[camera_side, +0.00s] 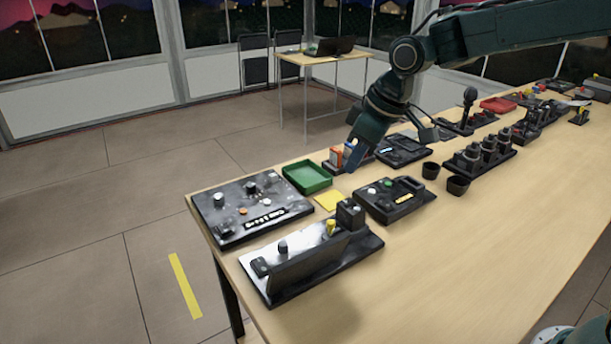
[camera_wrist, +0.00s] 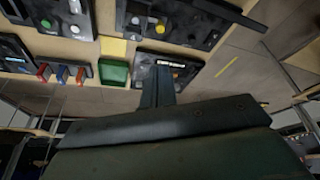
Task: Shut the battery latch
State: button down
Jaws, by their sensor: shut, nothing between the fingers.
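The battery latch is not clearly labelled. The likeliest unit is a black base (camera_side: 355,262) at the near edge of the table, with a long dark plate (camera_side: 305,262) standing tilted on it, a yellow piece (camera_side: 331,227) and a black block (camera_side: 350,213). This unit also shows at the top of the wrist view (camera_wrist: 180,35), with its yellow piece. My gripper (camera_side: 350,169) is shut and empty, pointing down above the table beyond this unit, apart from it. In the wrist view my gripper (camera_wrist: 157,76) overlaps the knob panel.
A knob panel (camera_side: 225,207) lies at the left corner, with a green tray (camera_side: 307,178) and yellow note (camera_side: 329,201) beside it. A button box (camera_side: 393,203) sits right of the note. Two black cups (camera_side: 457,186) stand farther right. The table's near right is clear.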

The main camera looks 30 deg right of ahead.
jog(key=w+a+f+n, duration=0.1)
jog(key=w+a+f, duration=0.2)
jog(key=w+f, duration=0.2)
jog(key=shift+a+g, duration=0.3)
jog(key=shift+g, duration=0.1)
jog(key=shift+w+f, duration=0.1)
jog(key=shift+f, duration=0.1)
send_over(306, 234)
notch_tip(306, 234, down, 9)
jog(key=shift+s+d, duration=0.6)
jog(key=shift+s, duration=0.2)
jog(key=shift+s+d, duration=0.6)
jog(key=shift+s, duration=0.15)
jog(key=shift+d, duration=0.95)
